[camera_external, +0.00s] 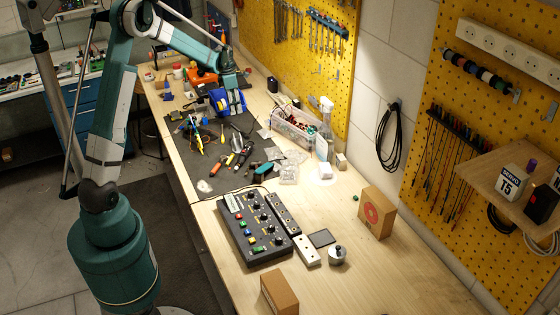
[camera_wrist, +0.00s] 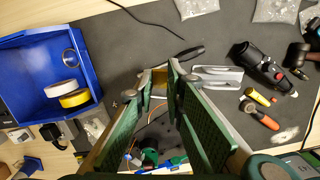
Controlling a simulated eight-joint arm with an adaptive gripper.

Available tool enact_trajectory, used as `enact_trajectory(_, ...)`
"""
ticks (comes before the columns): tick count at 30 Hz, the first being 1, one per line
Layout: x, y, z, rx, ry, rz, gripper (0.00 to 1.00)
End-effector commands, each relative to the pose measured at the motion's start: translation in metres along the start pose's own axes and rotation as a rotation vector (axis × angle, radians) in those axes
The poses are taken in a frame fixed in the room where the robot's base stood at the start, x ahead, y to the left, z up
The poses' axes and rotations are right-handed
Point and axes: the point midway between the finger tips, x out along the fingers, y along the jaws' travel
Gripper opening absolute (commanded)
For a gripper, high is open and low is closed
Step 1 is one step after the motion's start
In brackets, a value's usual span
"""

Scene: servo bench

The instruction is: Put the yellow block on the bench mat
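In the wrist view, my gripper (camera_wrist: 160,77) reaches over the dark bench mat (camera_wrist: 122,45), its two long green fingers coming close together at the tips. A small yellow block (camera_wrist: 160,76) shows between the fingertips and seems to touch both; the fingers hide much of it. In the external view, my gripper (camera_external: 236,103) is at the far part of the bench, beside the blue bin, over or near the mat (camera_external: 208,170). The block cannot be made out there. Its height above the mat is hard to judge.
A blue bin (camera_wrist: 22,62) holding tape rolls stands left of the fingers. A black-handled tool (camera_wrist: 188,53), a metal piece (camera_wrist: 218,77), a black power tool (camera_wrist: 258,66) and a small yellow-red item (camera_wrist: 258,97) lie on the mat. Bare mat shows above the fingertips.

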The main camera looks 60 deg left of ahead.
Motion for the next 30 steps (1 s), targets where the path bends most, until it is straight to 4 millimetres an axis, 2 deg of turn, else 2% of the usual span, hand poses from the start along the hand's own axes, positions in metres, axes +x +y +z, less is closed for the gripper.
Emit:
enact_trajectory(1,-0.001,0.013,-0.012,-0.027,0.0,0.003,0.09)
enact_trajectory(6,-0.006,0.049,-0.046,-0.106,-0.001,0.012,0.09)
enact_trajectory(12,-0.01,0.077,-0.076,-0.172,-0.001,0.02,0.09)
enact_trajectory(18,-0.011,0.088,-0.089,-0.202,-0.002,0.024,0.09)
enact_trajectory(30,-0.011,0.089,-0.091,-0.205,-0.002,0.024,0.09)
